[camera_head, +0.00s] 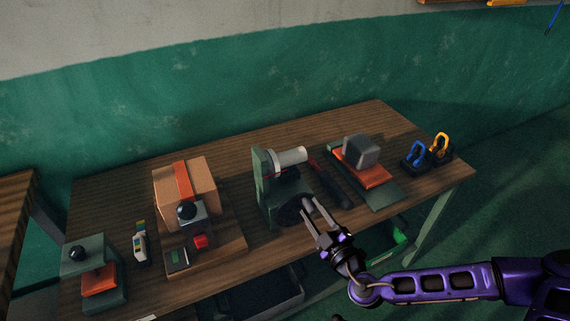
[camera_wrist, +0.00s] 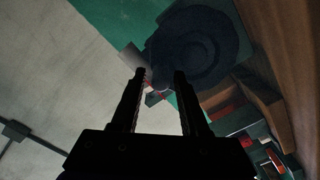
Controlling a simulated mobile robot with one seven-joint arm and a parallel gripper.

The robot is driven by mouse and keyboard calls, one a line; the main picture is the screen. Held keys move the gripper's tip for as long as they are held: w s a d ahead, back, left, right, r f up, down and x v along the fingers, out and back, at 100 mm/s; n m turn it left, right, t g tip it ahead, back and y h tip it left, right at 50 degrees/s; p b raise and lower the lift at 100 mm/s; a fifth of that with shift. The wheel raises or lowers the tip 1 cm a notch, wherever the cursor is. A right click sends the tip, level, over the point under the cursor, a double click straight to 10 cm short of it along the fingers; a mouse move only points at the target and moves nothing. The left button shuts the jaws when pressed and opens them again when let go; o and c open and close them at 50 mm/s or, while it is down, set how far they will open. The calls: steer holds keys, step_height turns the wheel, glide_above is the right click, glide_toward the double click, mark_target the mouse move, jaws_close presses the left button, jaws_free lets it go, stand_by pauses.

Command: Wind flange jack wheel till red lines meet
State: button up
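The flange jack (camera_head: 262,184) is a dark green stand on the wooden table, with a pale cylinder (camera_head: 290,157) across its top. Its dark round wheel (camera_head: 290,211) sits low on the side toward me. The wheel (camera_wrist: 200,45) fills the upper middle of the wrist view. My gripper (camera_head: 314,202) is just right of the wheel in the head view, with its two fingers apart. In the wrist view my gripper (camera_wrist: 161,74) shows nothing clearly held between its fingers, and the wheel lies beyond the tips. I cannot tell whether they touch. The red lines cannot be made out clearly.
A dark tool (camera_head: 332,186) lies right of the jack. Beyond it are a grey block on an orange plate (camera_head: 371,176) and a holder with blue and yellow loops (camera_head: 428,158). A taped cardboard box (camera_head: 202,187) and a black-knobbed device (camera_head: 97,279) stand left.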

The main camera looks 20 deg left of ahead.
steer(key=shift+o, duration=0.6)
steer(key=v, duration=0.7)
